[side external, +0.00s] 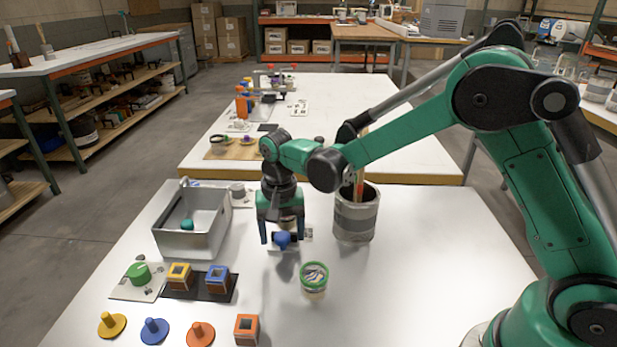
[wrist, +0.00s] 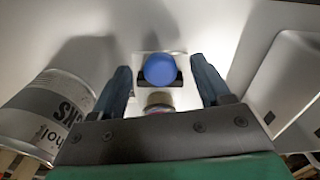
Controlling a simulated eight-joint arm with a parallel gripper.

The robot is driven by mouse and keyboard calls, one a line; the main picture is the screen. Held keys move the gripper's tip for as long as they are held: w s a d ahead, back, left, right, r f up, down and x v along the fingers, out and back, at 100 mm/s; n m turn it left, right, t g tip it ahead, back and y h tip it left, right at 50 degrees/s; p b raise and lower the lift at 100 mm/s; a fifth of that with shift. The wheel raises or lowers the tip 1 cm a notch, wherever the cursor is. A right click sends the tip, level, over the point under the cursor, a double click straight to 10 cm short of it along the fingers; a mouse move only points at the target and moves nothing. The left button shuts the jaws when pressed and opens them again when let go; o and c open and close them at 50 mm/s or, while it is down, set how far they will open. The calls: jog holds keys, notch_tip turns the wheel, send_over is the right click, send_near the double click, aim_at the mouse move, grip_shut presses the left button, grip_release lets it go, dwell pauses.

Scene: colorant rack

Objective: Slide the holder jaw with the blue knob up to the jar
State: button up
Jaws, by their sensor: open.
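The blue knob (side external: 283,239) is round and sits on a dark holder jaw (wrist: 178,78) over a pale plate (wrist: 147,60). It also shows in the wrist view (wrist: 160,69). The jar (wrist: 158,101) is small with a brownish top, just below the knob in the wrist view; the gripper body partly covers it. In the side external view my gripper mostly hides it. My gripper (side external: 281,241) points down over the holder, open. In the wrist view (wrist: 161,76) its two fingers stand either side of the knob, with gaps on both sides.
A grey canister (side external: 355,215) with sticks stands right of my gripper. A metal bin (side external: 190,225) is at left. A jar with a green rim (side external: 314,279) stands in front. Coloured blocks and pegs lie at front left.

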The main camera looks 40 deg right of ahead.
grip_shut()
dwell(1.4)
